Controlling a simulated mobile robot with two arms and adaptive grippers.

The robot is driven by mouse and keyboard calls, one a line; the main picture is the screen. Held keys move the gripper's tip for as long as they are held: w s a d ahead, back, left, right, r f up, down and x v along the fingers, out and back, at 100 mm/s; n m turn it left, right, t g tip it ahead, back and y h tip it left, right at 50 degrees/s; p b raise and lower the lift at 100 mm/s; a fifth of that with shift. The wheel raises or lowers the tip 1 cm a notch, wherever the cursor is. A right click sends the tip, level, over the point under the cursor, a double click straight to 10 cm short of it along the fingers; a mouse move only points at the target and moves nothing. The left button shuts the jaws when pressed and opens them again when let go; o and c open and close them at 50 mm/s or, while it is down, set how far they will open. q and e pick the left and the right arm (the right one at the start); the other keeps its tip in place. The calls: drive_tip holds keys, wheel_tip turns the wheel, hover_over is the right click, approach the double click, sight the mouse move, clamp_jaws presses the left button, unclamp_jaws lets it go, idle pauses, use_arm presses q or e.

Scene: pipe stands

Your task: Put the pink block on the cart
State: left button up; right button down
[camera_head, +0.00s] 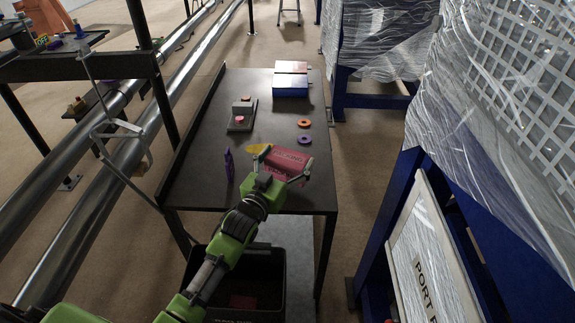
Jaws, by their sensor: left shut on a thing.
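The pink block (287,158) is at the front part of the dark cart top (205,165) in the head view. My left gripper (282,164) reaches in from the lower left and is shut on the pink block, with a grey finger on either side of it. I cannot tell whether the block touches the cart top or is held just above it. My right gripper is not in view.
A grey device with a red button (241,117), orange (304,123) and purple (305,139) rings, and a multicoloured box (290,78) are on the cart. A purple piece (229,165) stands left. Wrapped blue racks flank the right; pipes run left.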

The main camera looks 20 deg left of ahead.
use_arm(q)
drive_tip(key=shift+f, duration=1.15)
drive_tip(key=shift+f, duration=0.15)
drive_tip(key=o, duration=1.1)
drive_tip(key=s, duration=0.4)
drive_tip(key=s+a, duration=0.1)
drive_tip(key=s, duration=0.7)
drive_tip(key=shift+a+r, duration=0.15)
drive_tip(key=shift+r, duration=0.05)
